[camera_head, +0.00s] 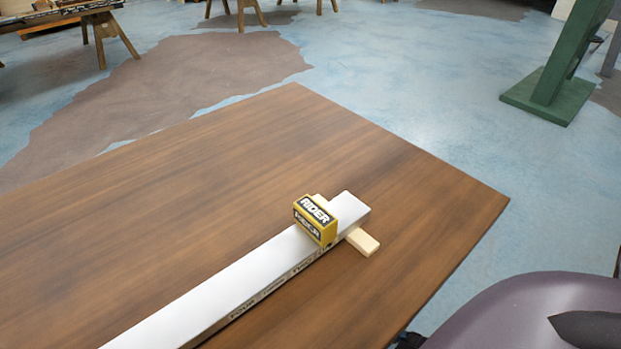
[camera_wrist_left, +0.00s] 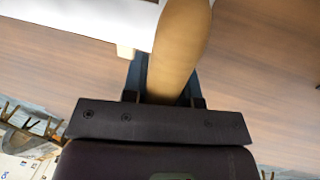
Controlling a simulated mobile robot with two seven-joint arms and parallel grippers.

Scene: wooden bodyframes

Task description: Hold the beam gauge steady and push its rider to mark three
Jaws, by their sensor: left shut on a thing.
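The beam gauge (camera_head: 235,275) is a long white bar on the brown table, running from the bottom left to mid-table. Its side carries small lettering, one word looking like FOUR; the rest is too small to read surely. The yellow-and-black rider (camera_head: 316,221), marked RIDER, sits on the beam near its far end. A pale wooden crosspiece (camera_head: 364,242) sticks out under the beam there. In the left wrist view, my left gripper (camera_wrist_left: 170,80) is shut on a rounded tan handle (camera_wrist_left: 183,40) beside the white beam (camera_wrist_left: 80,14). My right gripper does not show.
The wooden table (camera_head: 420,215) is bare around the beam, with its right edge close beyond the far end. A green stand (camera_head: 553,90) is on the blue floor at the back right. Wooden trestles (camera_head: 112,38) stand far back left.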

